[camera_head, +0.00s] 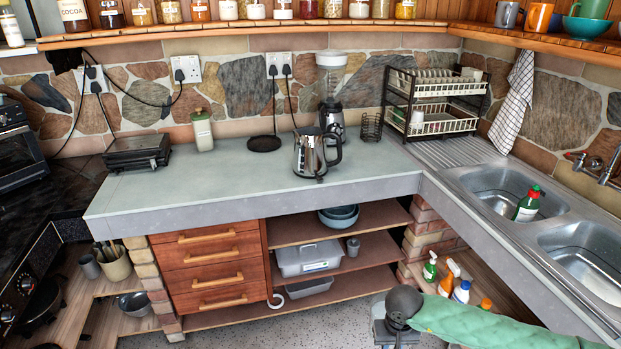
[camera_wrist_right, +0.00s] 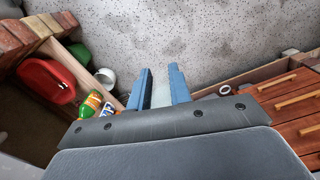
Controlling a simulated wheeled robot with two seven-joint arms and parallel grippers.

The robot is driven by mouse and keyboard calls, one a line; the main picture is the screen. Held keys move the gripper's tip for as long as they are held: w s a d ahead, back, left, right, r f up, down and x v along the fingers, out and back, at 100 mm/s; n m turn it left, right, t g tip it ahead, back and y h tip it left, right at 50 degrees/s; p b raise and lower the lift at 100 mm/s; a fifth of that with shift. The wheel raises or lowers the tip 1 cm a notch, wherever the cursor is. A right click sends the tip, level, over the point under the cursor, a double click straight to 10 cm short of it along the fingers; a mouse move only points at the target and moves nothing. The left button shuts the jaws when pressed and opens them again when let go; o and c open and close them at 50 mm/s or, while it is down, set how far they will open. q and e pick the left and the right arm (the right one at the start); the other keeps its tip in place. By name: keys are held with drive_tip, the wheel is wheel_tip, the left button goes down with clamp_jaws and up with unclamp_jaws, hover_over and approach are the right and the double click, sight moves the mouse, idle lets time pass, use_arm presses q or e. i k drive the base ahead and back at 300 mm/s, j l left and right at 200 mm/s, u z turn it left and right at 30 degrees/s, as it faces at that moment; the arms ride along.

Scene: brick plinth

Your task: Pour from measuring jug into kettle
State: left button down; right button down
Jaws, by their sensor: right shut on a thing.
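The kettle (camera_head: 309,157), silver with a black handle on its right, stands upright on the worktop near its front edge. My right gripper (camera_head: 394,334) is low at the bottom of the head view, in front of the worktop, well below and right of the kettle. In the right wrist view my right gripper (camera_wrist_right: 160,86) has its blue fingers shut on a pale, translucent thing (camera_wrist_right: 161,96), likely the measuring jug. Most of it is hidden, so its shape and contents cannot be told. No other measuring jug shows. My left gripper is out of view.
A blender (camera_head: 331,95), a wire holder (camera_head: 371,127) and a dish rack (camera_head: 435,100) stand behind and right. The sink (camera_head: 500,190) is at right. Open shelves (camera_head: 335,262) and bottles (camera_head: 446,278) are below.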

sight(310, 158)
drive_tip(key=i+j, duration=0.25)
drive_tip(key=i+j+z, duration=0.1)
drive_tip(key=i+j, duration=0.2)
drive_tip(key=j, duration=0.2)
drive_tip(key=i+j, duration=0.25)
drive_tip(key=j, duration=0.15)
drive_tip(key=i+j, duration=0.25)
drive_tip(key=j, duration=0.15)
drive_tip(key=z, duration=0.05)
